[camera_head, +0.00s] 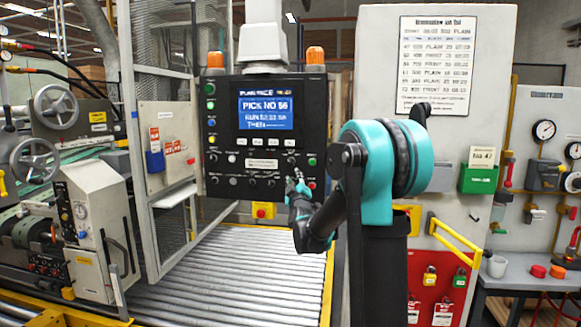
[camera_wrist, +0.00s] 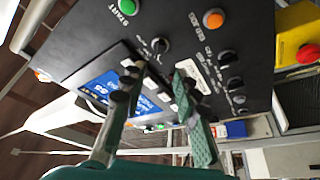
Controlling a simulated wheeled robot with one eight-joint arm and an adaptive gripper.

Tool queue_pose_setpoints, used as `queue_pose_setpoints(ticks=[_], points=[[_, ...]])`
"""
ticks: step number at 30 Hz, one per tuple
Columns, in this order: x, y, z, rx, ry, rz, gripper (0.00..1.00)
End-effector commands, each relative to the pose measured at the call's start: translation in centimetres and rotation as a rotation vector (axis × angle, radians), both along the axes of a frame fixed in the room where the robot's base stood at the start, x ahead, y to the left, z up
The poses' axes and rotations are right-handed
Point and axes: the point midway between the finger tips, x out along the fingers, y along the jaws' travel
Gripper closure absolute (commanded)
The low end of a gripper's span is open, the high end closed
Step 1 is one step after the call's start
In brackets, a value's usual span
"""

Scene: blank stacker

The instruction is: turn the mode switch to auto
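The black control panel (camera_head: 222,185) hangs above the roller conveyor and carries several small black rotary knobs. One black knob (camera_wrist: 160,46) shows in the wrist view just beyond my fingertips, near a green button marked START (camera_wrist: 128,7). I cannot read which knob is the mode switch. My gripper (camera_head: 297,180) is at the lower right of the panel in the head view and hides part of it. In the wrist view my gripper (camera_wrist: 158,78) has its two fingers apart with nothing held between them. Contact with the knob cannot be made out.
A lit screen (camera_head: 266,113) is on the panel. An orange button (camera_wrist: 212,18) and more knobs (camera_wrist: 226,57) are close to my fingers. A red button on a yellow box (camera_head: 262,210) sits below the panel. The roller conveyor (camera_head: 225,270) is clear.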

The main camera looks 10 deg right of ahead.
Motion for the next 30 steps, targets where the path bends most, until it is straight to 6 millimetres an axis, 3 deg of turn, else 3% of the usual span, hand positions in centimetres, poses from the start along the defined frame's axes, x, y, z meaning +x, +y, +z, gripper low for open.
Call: queue_pose_setpoints(ticks=[9,15,21,30], points=[[6.1,-0.2,1.7,0.001,0.001,0.001,0.7],[8.9,-0.3,2.5,0.0,0.001,0.001,0.7],[10.1,-0.3,2.8,0.001,0.001,0.001,0.7],[10.3,-0.3,2.9,0.001,0.001,0.001,0.71]])
